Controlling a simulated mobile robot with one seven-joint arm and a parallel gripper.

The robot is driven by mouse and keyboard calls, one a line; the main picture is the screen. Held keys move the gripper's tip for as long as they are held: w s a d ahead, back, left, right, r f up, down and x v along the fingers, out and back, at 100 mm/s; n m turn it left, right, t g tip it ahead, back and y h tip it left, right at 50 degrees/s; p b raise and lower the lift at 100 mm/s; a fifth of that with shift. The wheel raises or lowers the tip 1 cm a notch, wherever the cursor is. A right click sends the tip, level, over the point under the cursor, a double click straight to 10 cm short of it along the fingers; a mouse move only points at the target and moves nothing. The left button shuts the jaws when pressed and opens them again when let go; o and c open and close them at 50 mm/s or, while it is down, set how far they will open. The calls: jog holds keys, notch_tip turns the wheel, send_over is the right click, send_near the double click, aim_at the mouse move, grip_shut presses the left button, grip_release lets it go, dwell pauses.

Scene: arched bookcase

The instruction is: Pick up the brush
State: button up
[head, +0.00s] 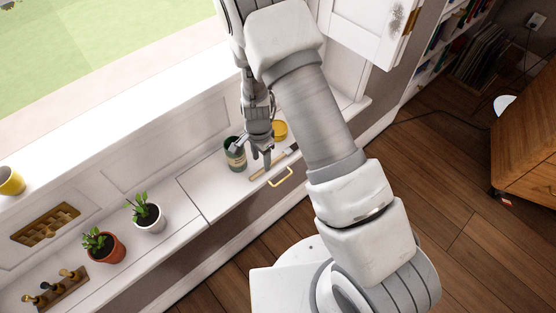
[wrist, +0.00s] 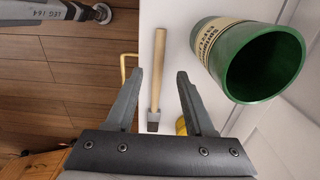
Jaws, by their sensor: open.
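The brush (wrist: 159,68) has a light wooden handle and a grey end, and lies on the white ledge. In the wrist view it runs lengthwise between the two fingers of my gripper (wrist: 157,76), with its grey end toward my palm. In the head view the brush (head: 262,173) lies near the ledge's front edge, partly hidden by my gripper (head: 251,153). My gripper is open and empty, pointing down over the brush. I cannot tell how far above it the fingertips are.
A green labelled can (wrist: 264,62) stands close beside the brush, right of it in the wrist view. A yellow drawer handle (head: 284,178) sticks out below the ledge. Potted plants (head: 146,213) stand to the left.

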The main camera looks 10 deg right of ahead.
aim_at(262, 169)
notch_tip(262, 169, down, 4)
jog(key=shift+s+d+r+b, duration=0.1)
jog(key=shift+b, duration=0.5)
grip_shut()
